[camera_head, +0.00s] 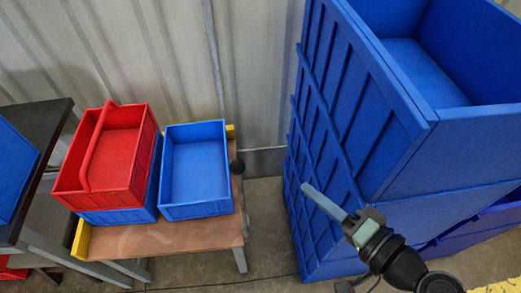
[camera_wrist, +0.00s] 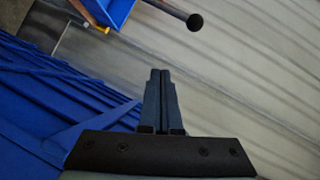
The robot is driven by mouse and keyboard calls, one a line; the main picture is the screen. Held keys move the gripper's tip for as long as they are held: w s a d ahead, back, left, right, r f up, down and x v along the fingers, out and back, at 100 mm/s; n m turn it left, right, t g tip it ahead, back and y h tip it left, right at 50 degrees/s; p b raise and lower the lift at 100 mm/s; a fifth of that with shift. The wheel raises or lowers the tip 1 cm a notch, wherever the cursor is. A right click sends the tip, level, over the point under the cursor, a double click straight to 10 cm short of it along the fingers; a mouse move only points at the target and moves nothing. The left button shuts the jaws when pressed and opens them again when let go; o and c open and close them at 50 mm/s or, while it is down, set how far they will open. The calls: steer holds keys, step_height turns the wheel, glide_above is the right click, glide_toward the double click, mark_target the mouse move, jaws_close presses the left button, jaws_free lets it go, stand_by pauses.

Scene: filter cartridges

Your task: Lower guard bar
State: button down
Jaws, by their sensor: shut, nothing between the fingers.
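A bar with a round black knob (camera_head: 237,167) stands at the right end of the low wooden bench. In the head view its shaft is mostly foreshortened, so its exact tilt is hard to tell. In the wrist view the grey bar (camera_wrist: 165,8) comes in from the top edge and ends in the black knob. My gripper (camera_head: 305,188) is shut and empty, to the right of the knob and in front of the blue crate stack. Its closed fingers (camera_wrist: 160,72) point toward the bar side in the wrist view, clear of the knob.
The bench (camera_head: 160,238) carries a red tote (camera_head: 125,155) with a raised handle, on a blue bin, and an empty blue bin (camera_head: 196,168). Yellow blocks (camera_head: 81,240) sit at its ends. Tall blue crates (camera_head: 330,110) stand close right. A corrugated wall (camera_head: 170,50) is behind.

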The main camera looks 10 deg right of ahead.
steer(key=shift+m+t+y, duration=0.4)
steer(key=shift+m+y, duration=0.2)
steer(key=shift+m, duration=0.1)
steer(key=s+r+p, duration=0.1)
steer(key=s, duration=0.1)
steer(key=s+r+p, duration=0.2)
steer(key=shift+s+d+r, duration=0.1)
steer(key=shift+s+d, duration=0.05)
steer(key=shift+s, duration=0.05)
steer(key=s+a+p+x, duration=0.1)
steer(key=a+p+x, duration=0.1)
steer(key=x, duration=1.1)
steer(key=shift+s+a+f+p, duration=0.15)
steer(key=shift+s+f+p, duration=0.15)
steer(key=shift+p, duration=0.25)
steer(key=shift+a, duration=0.1)
